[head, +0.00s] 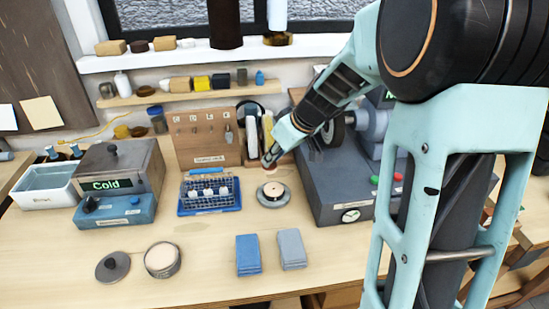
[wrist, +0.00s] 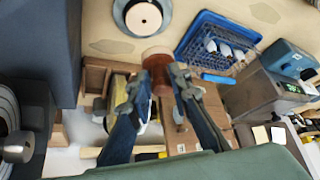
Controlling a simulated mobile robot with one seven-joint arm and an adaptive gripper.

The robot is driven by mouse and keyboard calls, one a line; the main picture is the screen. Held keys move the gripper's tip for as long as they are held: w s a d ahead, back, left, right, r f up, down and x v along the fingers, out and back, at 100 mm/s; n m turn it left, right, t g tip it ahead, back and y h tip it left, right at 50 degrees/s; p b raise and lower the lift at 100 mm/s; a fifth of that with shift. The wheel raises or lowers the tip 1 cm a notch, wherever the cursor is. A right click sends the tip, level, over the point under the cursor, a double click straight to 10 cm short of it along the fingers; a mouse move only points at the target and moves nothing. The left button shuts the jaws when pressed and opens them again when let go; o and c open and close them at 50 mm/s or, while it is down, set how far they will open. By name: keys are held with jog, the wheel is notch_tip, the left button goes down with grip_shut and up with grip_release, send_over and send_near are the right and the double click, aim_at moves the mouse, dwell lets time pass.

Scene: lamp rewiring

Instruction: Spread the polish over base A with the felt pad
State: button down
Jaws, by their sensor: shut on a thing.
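My gripper (head: 270,160) is shut on a small round reddish-brown piece, which I take to be the felt pad (wrist: 158,72); its pale edge shows at the end away from my wrist. In the wrist view my two dark fingers (wrist: 160,78) clasp it from both sides. A round grey-rimmed disc with a pale centre, likely base A (head: 274,193), lies on the bench just below my gripper. It also shows at the top of the wrist view (wrist: 143,18), apart from the pad in the picture. No label on it is readable, and polish on it cannot be told.
An open round tin (head: 163,260) with pale contents and its dark lid (head: 112,267) lie at front left. Blue cloths (head: 249,255) lie at front centre. A blue rack (head: 209,195) stands left of the disc, a grey machine (head: 335,180) right, and a pegboard (head: 205,138) behind.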

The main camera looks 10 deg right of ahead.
jog(key=s+r, duration=0.5)
jog(key=s, duration=0.1)
dwell(0.7)
jog(key=shift+a+f, duration=0.1)
jog(key=shift+a, duration=0.05)
dwell(0.4)
